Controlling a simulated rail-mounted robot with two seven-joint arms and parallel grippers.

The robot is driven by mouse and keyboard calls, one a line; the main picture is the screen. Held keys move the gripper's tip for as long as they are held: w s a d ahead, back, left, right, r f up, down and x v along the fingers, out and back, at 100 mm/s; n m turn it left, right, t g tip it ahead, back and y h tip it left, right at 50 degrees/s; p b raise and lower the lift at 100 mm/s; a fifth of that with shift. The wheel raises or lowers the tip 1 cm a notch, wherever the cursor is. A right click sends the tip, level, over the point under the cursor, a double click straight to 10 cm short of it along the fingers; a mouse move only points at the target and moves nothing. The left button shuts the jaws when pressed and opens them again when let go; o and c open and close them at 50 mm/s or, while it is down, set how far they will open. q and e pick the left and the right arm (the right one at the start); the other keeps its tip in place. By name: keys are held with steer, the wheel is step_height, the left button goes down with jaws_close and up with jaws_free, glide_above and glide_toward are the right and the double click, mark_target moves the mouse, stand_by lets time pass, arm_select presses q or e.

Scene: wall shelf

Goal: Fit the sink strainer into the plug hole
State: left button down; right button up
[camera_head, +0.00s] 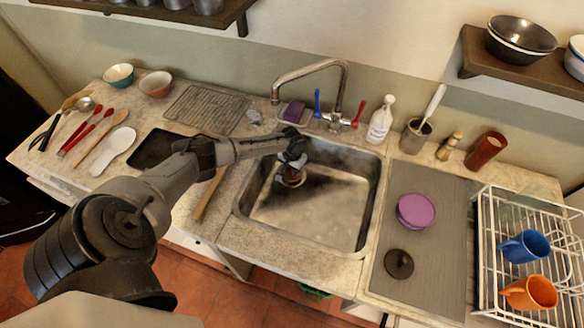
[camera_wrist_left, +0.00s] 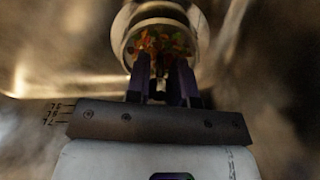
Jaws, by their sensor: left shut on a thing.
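My left gripper (camera_head: 292,166) reaches down into the metal sink (camera_head: 325,205), near its back left part. It is shut on the sink strainer (camera_head: 291,180), a small round metal cup. In the left wrist view the strainer (camera_wrist_left: 162,42) has a pale rim and holds red, green and orange scraps. The left fingers (camera_wrist_left: 160,85) meet its near side. I cannot make out the plug hole in either view, nor tell whether the strainer touches the sink floor. My right gripper is not in view.
The tap (camera_head: 312,72) arches behind my left gripper, with a soap bottle (camera_head: 381,122) to its right. The sink walls surround the gripper. A purple lid (camera_head: 416,210) and a dark disc (camera_head: 399,264) lie on the right drainboard. The sink's front and right floor is clear.

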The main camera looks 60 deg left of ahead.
arm_select(q)
steer(key=shift+f, duration=0.35)
stand_by(0.3)
steer(key=shift+f+b, duration=0.85)
steer(key=shift+f, duration=0.05)
steer(key=c, duration=0.9)
jaws_free()
steer(key=shift+r, duration=0.15)
steer(key=shift+r, duration=0.3)
step_height(320, 180, up, 13)
steer(key=p, duration=0.3)
steer(key=shift+p, duration=0.3)
steer(key=shift+r, duration=0.1)
